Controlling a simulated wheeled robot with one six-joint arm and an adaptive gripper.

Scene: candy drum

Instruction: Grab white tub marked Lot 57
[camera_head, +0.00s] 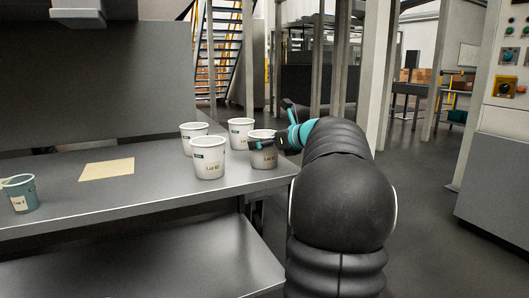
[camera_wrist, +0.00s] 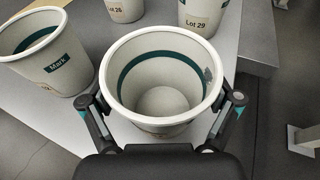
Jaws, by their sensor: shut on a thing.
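My gripper (camera_wrist: 165,104) is shut on a white tub (camera_wrist: 160,128), with one finger on each side of its wall. The tub is upright, open and empty, with a dark green band inside. In the head view the same tub (camera_head: 263,158) stands at the table's right end, and my gripper (camera_head: 268,144) reaches it from the right. Its lot label is too small and partly covered to read surely. I cannot tell whether it is lifted off the table.
Other white tubs stand close by: one in front-left (camera_head: 209,160), one behind it (camera_head: 194,135), one at the back (camera_head: 240,134). The wrist view shows labels Lot 26 (camera_wrist: 124,8) and Lot 29 (camera_wrist: 200,14).

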